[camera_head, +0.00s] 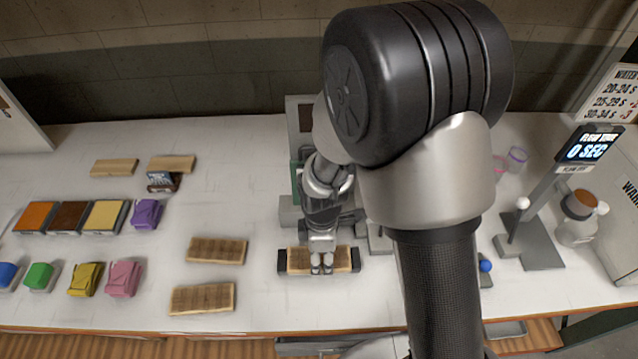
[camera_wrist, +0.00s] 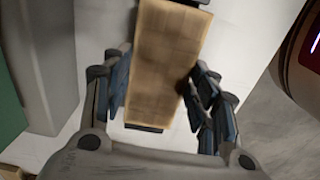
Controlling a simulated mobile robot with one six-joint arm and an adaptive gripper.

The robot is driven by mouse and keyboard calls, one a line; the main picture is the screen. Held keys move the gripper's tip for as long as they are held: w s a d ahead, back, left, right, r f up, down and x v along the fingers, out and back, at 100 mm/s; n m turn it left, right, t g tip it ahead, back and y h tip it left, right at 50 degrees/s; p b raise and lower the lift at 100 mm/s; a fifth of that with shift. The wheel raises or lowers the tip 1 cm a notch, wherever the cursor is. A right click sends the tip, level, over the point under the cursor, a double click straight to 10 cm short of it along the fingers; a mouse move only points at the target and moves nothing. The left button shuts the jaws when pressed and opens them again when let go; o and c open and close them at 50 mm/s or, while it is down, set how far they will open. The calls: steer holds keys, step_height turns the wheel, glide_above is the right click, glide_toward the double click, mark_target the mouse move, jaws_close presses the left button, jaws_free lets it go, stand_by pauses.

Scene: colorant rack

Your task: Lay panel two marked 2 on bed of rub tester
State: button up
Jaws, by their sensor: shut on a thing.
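A light wooden panel (camera_head: 296,261) lies between the dark end stops of a bed (camera_head: 283,261) at the front middle of the table. The bed appears to belong to the grey machine behind it. My gripper (camera_head: 321,268) is over the panel, pointing down. In the wrist view the panel (camera_wrist: 157,62) runs lengthwise between the two fingers of my gripper (camera_wrist: 153,95), which are shut on it. No number is readable on this panel. My arm hides much of the machine.
Two brown wooden panels, one behind (camera_head: 216,250) and one in front (camera_head: 203,298), lie to the left. Coloured blocks, including a purple one (camera_head: 146,213), stand farther left. A stand with a timer display (camera_head: 588,146) and a brown-topped jar (camera_head: 577,220) are at right.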

steer(key=shift+f, duration=0.1)
steer(key=o, duration=0.6)
steer(key=shift+f, duration=0.25)
steer(key=shift+o, duration=0.8)
steer(key=shift+s+r, duration=0.15)
steer(key=o, duration=0.3)
steer(key=shift+w, duration=0.2)
steer(key=shift+o, duration=0.2)
